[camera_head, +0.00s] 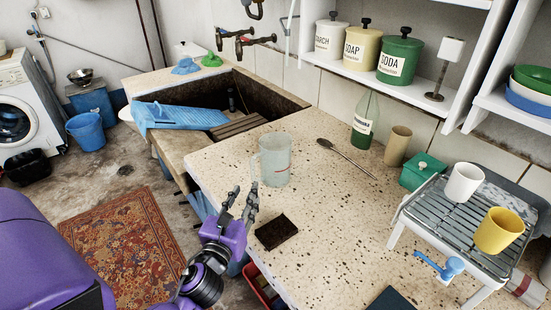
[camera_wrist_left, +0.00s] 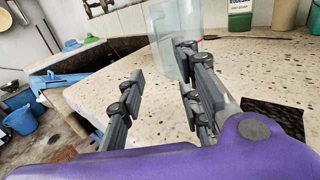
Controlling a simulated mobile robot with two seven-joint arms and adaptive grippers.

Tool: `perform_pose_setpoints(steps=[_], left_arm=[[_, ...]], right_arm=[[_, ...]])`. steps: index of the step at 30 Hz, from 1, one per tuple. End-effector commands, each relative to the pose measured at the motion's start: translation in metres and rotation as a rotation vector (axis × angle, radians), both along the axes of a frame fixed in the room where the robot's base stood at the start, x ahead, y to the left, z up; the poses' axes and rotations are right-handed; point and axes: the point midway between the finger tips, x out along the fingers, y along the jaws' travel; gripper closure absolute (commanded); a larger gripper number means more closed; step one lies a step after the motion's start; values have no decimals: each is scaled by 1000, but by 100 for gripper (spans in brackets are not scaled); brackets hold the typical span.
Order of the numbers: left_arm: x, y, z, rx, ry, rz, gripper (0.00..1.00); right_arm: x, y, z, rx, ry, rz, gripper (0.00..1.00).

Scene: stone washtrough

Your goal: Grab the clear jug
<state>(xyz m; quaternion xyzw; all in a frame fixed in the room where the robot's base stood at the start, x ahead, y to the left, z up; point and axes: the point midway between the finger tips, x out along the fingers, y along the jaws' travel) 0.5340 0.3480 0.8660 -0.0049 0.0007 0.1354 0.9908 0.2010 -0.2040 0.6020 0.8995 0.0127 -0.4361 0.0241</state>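The clear jug (camera_head: 275,162) stands upright on the speckled stone counter, with red marks on its side and its handle toward the left. My left gripper (camera_head: 240,197) is open and empty, in front of the jug and a little left of it in the head view. In the left wrist view the jug (camera_wrist_left: 174,42) stands beyond the fingers of my left gripper (camera_wrist_left: 158,90), its lower part partly hidden by the right-hand finger. I cannot tell whether that finger touches it. My right gripper is not in view.
A wire rack (camera_head: 455,222) with cups stands right. The stone trough (camera_head: 205,95) is at back left.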

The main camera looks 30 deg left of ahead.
Motion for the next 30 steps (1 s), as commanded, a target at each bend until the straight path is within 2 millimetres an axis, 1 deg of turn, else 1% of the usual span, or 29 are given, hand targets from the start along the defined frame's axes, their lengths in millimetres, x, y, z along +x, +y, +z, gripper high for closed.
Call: perform_pose_setpoints(steps=[1,8,12,15,18,24,30], left_arm=[[7,2,2,2,-3,0,68],[33,11,-1,-1,-2,0,68],[53,19,-3,-2,-3,0,68],[63,22,-3,-2,-3,-1,68],[67,23,-4,-2,-1,0,68],[67,24,-5,-2,-1,0,68],[67,23,-5,-2,-1,0,94]], right_arm=[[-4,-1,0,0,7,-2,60],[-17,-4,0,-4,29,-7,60],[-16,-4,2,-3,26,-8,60],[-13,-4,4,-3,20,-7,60],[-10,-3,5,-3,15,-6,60],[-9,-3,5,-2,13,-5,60],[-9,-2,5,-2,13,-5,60]])
